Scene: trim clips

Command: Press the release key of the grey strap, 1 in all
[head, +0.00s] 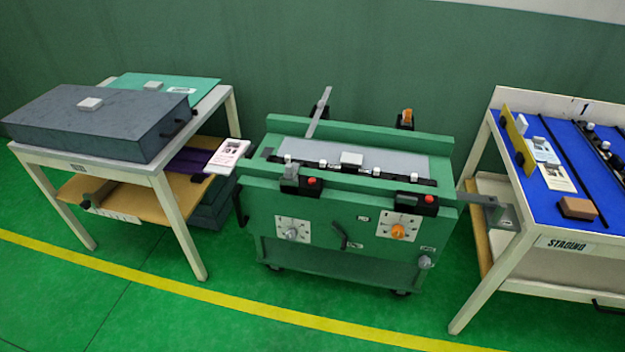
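A green wheeled bench (335,200) stands in the middle of the head view. A grey strap-like bar (319,112) stands up tilted at its back left, beside a black clip (320,106). Another grey bar (477,200) sticks out from the bench's front right corner. Two black blocks sit on the front rail, each with a red key: the left key (313,181) and the right key (413,197). An orange piece (407,114) tops a black block at the back right. I cannot tell which key belongs to a grey strap. Neither gripper is in view.
A white table (150,172) with a dark grey case (95,125) stands left. A white staging table (520,250) with a blue top stands close on the right, near the protruding bar. The bench front has dials and knobs. Green floor in front is clear.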

